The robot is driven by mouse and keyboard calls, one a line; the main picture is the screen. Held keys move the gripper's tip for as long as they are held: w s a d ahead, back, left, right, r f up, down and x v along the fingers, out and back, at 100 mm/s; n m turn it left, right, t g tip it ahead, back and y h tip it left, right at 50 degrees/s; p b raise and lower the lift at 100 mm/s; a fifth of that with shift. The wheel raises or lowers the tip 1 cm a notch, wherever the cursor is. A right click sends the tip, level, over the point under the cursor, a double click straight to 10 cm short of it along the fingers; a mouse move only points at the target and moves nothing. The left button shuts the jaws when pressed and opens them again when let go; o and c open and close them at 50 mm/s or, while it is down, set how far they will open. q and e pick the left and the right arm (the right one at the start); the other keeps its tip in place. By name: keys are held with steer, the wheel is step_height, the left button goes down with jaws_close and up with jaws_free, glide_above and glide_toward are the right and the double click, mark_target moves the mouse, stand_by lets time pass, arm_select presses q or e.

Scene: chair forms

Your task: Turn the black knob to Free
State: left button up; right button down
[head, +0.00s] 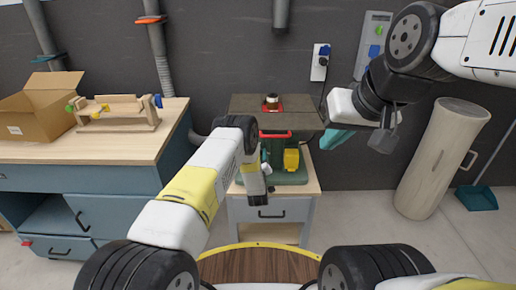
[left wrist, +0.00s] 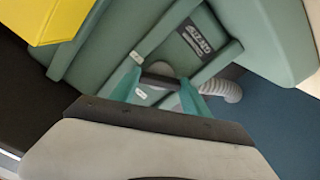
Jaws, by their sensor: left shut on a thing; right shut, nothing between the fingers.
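The green machine (head: 292,178) with a dark flat top stands on a small cabinet in the middle of the head view. My left arm reaches to its left front and hides part of it. In the left wrist view, my left gripper (left wrist: 162,92) has its teal fingers closed on a small dark piece, which looks like the black knob (left wrist: 160,81), in front of the machine's green body. The knob's markings, including Free, cannot be read. My right gripper (head: 338,137) is shut and empty, held in the air right of the machine.
A workbench (head: 95,150) at the left carries a cardboard box (head: 40,108) and a wooden piece (head: 118,115). A yellow box (head: 291,160) is on the machine's front. A tall beige cylinder (head: 440,160) leans at the right, near a teal dustpan (head: 477,198).

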arm_select(q)
steer(key=m, duration=0.6)
steer(key=shift+f, duration=0.1)
steer(key=shift+m, duration=0.3)
stand_by(0.3)
steer(key=o, duration=1.4)
steer(key=shift+s, duration=0.1)
steer(key=s, duration=0.7)
steer(key=shift+s, duration=0.35)
